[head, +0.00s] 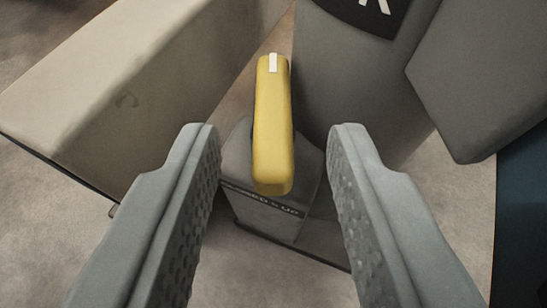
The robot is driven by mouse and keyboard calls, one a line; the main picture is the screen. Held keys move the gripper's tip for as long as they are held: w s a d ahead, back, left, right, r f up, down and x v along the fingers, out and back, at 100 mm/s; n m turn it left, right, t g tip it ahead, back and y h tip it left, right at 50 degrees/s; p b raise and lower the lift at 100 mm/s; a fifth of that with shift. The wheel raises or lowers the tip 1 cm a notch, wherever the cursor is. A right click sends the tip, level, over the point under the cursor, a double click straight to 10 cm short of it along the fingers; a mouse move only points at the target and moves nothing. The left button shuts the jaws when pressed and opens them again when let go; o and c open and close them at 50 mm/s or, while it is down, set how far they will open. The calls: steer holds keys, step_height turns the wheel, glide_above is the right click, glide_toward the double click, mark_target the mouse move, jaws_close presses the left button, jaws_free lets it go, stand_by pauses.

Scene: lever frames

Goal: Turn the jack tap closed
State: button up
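The tap's yellow lever (272,130) stands ahead of my gripper in the head view. It has a small white mark near its far end, and its rounded near end points towards me. Behind and below it is a grey block (265,213) with a dark label strip, partly hidden lettering on it. My gripper (275,135) is open. Its two grey, ridged fingers are on the left and right of the lever, with clear gaps on both sides. Neither finger appears to touch it.
A beige box-like body (120,80) lies at the left. A large grey body (355,85) with a dark label stands behind the lever, and another grey block (485,75) is at the upper right. A dark blue surface (525,220) is at the right edge. Bare floor shows lower left.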

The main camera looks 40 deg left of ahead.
jaws_close()
steer(key=shift+s+a+m+t+h, duration=0.15)
steer(key=shift+a+m+t+h, duration=0.15)
steer(key=shift+m+h, duration=0.25)
steer(key=shift+s+a+m+t+h, duration=0.1)
steer(key=shift+a+m+t+h, duration=0.05)
steer(key=shift+m+t+h, duration=0.35)
steer(key=shift+s+a+m+t+h, duration=0.15)
steer(key=shift+m+t+h, duration=0.1)
steer(key=shift+m+h, duration=0.4)
steer(key=shift+w+a+m+t+h, duration=0.1)
steer(key=shift+m+t+h, duration=0.15)
steer(key=shift+m+h, duration=0.35)
jaws_free()
steer(key=shift+s, duration=0.1)
steer(key=shift+s, duration=0.1)
